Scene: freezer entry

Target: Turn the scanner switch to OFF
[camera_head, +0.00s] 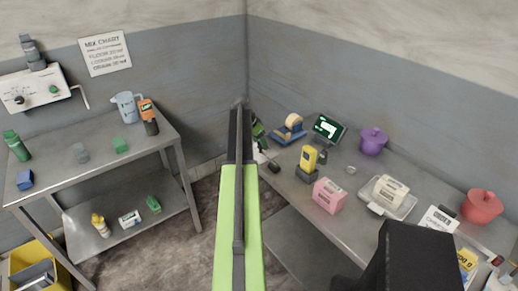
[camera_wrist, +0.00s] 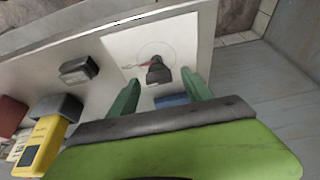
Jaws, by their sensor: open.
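A dark knob (camera_wrist: 157,72) stands on a white plate (camera_wrist: 125,48) with a thin circle and a red mark to its left; it looks like the scanner switch. Its labels are too small to read. My gripper (camera_wrist: 160,78) is open, with one green finger on each side of the knob. I cannot tell whether the fingers touch it. In the head view my gripper (camera_head: 259,131) is over the left end of the right-hand bench, and my arm hides most of the plate. The yellow scanner (camera_head: 309,158) stands in a dark cradle; it also shows in the wrist view (camera_wrist: 40,148).
A small black block (camera_head: 274,167) lies beside the plate. A blue tape dispenser (camera_head: 289,132) and a lit screen (camera_head: 328,127) stand behind. A pink box (camera_head: 329,195) and a purple pot (camera_head: 373,141) stand to the right. A metal shelf (camera_head: 75,172) is at left.

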